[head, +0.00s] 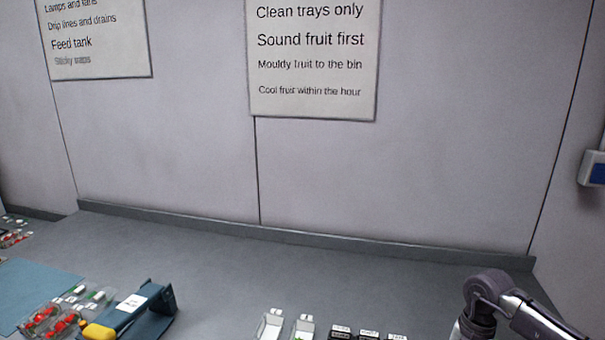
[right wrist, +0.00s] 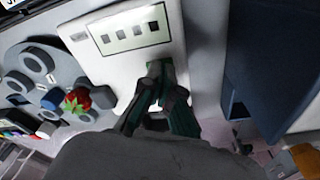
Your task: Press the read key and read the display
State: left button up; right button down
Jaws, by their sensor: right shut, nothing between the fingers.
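In the right wrist view a white, flat-faced device (right wrist: 95,62) fills the upper middle. Its face carries a pale greenish panel (right wrist: 131,48) with several small dark squares in a row; I cannot make out any figures on it. My right gripper (right wrist: 160,80) is shut and empty, its fingertips over the device's face just below the right part of the panel. I cannot tell whether the tips touch it. No read key can be made out; the fingers hide part of the face. My left gripper is in neither view.
A grey piece with round recesses (right wrist: 30,66) and a red strawberry (right wrist: 77,101) lie left of the device; a dark blue body (right wrist: 262,65) stands right. In the head view, a blue stand (head: 155,322) and fruit punnets (head: 55,322) sit lower left. The rear counter is clear.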

notch_tip(320, 180, up, 8)
jog(key=p, duration=0.6)
dwell(0.4)
jog(key=shift+a, duration=0.1)
